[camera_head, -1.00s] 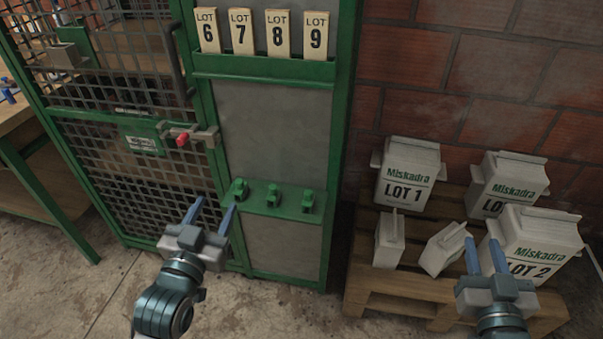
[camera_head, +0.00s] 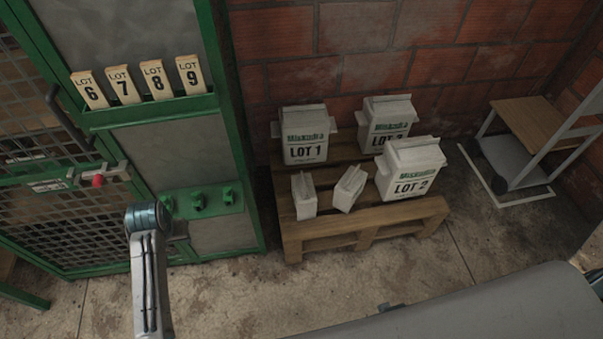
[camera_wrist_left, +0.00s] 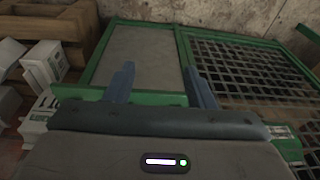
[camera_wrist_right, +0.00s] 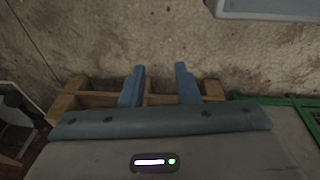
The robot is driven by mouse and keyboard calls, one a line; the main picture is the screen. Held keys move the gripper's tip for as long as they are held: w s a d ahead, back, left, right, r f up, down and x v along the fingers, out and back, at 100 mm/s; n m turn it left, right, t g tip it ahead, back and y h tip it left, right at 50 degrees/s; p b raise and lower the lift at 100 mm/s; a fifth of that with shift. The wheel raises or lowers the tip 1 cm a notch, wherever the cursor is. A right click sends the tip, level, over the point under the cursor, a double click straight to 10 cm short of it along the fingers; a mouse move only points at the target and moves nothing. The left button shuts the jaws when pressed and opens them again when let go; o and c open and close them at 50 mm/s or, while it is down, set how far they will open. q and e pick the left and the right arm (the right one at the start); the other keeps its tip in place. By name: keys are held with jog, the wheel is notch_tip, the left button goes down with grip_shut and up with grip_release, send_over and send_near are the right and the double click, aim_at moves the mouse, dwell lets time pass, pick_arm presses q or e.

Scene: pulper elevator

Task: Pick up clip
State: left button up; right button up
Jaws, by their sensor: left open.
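Several green clips (camera_head: 198,199) sit in a row on the green ledge of the cage front in the head view. My left arm stands in front of the left end of that ledge, and its gripper is mostly hidden behind the arm there. In the left wrist view my left gripper (camera_wrist_left: 160,88) is open and empty, its two blue fingers apart, facing the green-framed panel (camera_wrist_left: 140,65). I cannot make out a clip between them. In the right wrist view my right gripper (camera_wrist_right: 160,82) is open and empty above the floor and pallet.
A wooden pallet (camera_head: 320,240) holds white bags (camera_head: 305,140) marked with lot labels and two small white packs (camera_head: 349,188). Lot cards (camera_head: 157,80) stand in a green rack above the clips. A red-knobbed latch (camera_head: 98,181) is at left. A trolley (camera_head: 530,130) stands at right.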

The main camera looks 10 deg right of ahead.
aim_at(195, 195)
pick_arm(q)
jog(key=shift+g, duration=0.4)
jog(key=w+d+r, duration=0.1)
jog(key=w, duration=0.3)
jog(key=w+d+r, duration=0.1)
jog(key=w+d, duration=0.1)
jog(key=w, duration=0.3)
jog(key=w+d+r, duration=0.2)
jog(key=w, duration=0.3)
jog(key=shift+w+d, duration=0.15)
jog(key=shift+w, duration=0.05)
jog(key=shift+w+d, duration=0.1)
jog(key=shift+w, duration=0.05)
jog(key=f, duration=0.3)
jog(key=f+p, duration=0.1)
jog(key=f, duration=0.3)
jog(key=shift+w+a+f, duration=0.15)
jog(key=shift+a, duration=0.05)
jog(key=c, duration=1.1)
pick_arm(e)
jog(key=s+f+g, duration=0.1)
jog(key=s+f, duration=1.1)
jog(key=s, duration=0.3)
jog(key=shift+s+d+f, duration=0.25)
jog(key=shift+d+f, duration=0.1)
jog(key=shift+f, duration=0.05)
